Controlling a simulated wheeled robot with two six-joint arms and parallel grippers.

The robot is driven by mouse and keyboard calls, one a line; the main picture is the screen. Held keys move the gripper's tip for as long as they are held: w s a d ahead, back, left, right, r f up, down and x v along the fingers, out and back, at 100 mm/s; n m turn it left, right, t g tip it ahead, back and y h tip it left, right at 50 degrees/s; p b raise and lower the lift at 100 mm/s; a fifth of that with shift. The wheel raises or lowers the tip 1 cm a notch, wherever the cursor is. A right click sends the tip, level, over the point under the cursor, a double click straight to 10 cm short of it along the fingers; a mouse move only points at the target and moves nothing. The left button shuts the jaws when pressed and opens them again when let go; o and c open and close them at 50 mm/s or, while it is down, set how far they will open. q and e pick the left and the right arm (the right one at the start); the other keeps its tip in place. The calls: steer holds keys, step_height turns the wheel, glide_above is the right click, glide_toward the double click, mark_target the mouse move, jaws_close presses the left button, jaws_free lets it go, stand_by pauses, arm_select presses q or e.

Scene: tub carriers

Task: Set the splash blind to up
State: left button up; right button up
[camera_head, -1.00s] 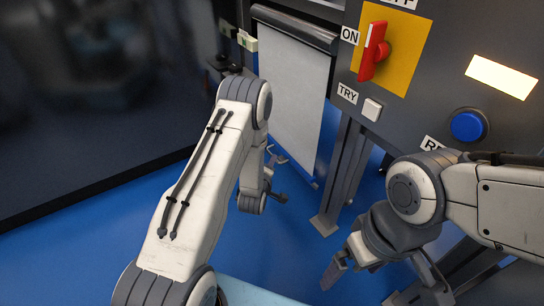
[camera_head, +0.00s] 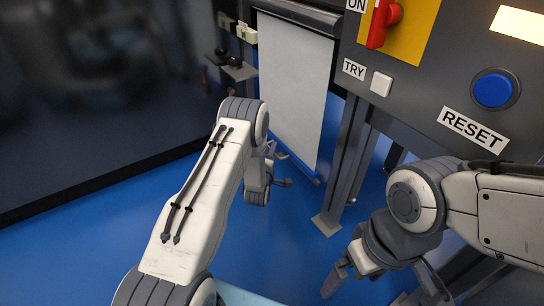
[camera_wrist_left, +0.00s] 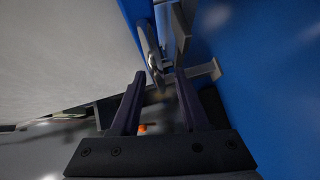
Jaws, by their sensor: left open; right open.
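The splash blind (camera_head: 292,85) is a white sheet hanging from a dark roller (camera_head: 310,15) at the top. It is drawn down, with its lower edge well below the roller. A large pale surface (camera_wrist_left: 60,50), probably the sheet, fills the left of the left wrist view. My left gripper (camera_head: 270,150) is low by the sheet's lower edge, mostly hidden behind my forearm. In the left wrist view its fingers (camera_wrist_left: 158,78) are apart and empty, with metal bars (camera_wrist_left: 195,74) just beyond. My right gripper (camera_head: 335,277) hangs open below the panel, away from the blind.
A grey control panel at the right carries a red switch (camera_head: 380,22) on yellow, a white TRY button (camera_head: 381,84) and a blue RESET button (camera_head: 493,90). A grey post (camera_head: 345,160) stands beside the blind. A dark wall fills the left. Blue floor is open.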

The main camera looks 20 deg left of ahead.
arm_select(q)
steer(key=shift+w, duration=0.3)
jaws_close()
stand_by(1.3)
